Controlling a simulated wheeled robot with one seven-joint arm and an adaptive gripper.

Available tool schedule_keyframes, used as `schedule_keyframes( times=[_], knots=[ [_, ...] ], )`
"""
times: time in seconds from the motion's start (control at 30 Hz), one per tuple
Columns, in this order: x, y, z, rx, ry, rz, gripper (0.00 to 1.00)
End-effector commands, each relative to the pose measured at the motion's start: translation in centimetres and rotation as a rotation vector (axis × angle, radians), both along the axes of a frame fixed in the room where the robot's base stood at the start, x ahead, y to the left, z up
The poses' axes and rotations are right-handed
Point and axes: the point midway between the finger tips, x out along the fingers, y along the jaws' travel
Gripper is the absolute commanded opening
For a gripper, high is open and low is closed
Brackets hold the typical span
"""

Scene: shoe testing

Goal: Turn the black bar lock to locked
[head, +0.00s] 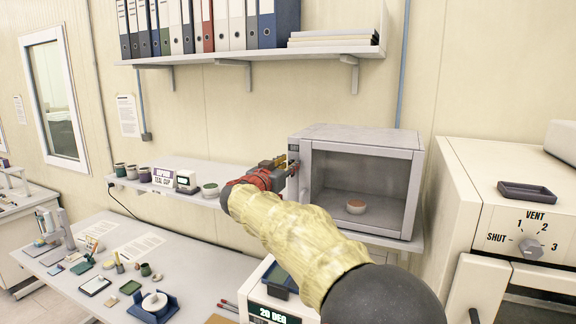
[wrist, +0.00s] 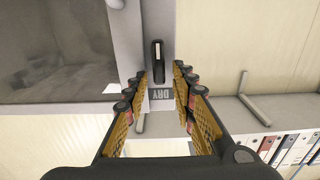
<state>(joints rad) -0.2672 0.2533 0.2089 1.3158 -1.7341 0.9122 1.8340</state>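The black bar lock (wrist: 157,62) shows in the wrist view on a grey frame strip of the glass-fronted cabinet (head: 355,136). Its bar runs up and down in that picture, with a pale strip along it. A "DRY" label (wrist: 160,94) is beside it. My gripper (wrist: 160,80) is open, its two padded fingers on either side of the lock's near end; whether they touch it I cannot tell. In the head view my gripper (head: 284,166) is at the cabinet's left front edge, and the lock is not clearly visible there.
A small brown-topped bowl (head: 356,206) sits inside the cabinet behind the glass. A white machine with a vent dial (head: 530,247) stands close on the right. Binders (head: 207,25) line the upper shelf.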

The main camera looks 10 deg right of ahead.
Motion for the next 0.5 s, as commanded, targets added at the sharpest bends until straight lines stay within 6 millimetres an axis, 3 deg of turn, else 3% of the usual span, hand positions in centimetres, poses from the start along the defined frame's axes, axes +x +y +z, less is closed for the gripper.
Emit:
schedule_keyframes(
  times=[0.4,0.5],
  knots=[
    [-0.02,0.0,0.02,0.0,0.0,0.0,0.0],
    [-0.02,0.01,0.02,0.0,0.0,0.0,0.0]
  ],
)
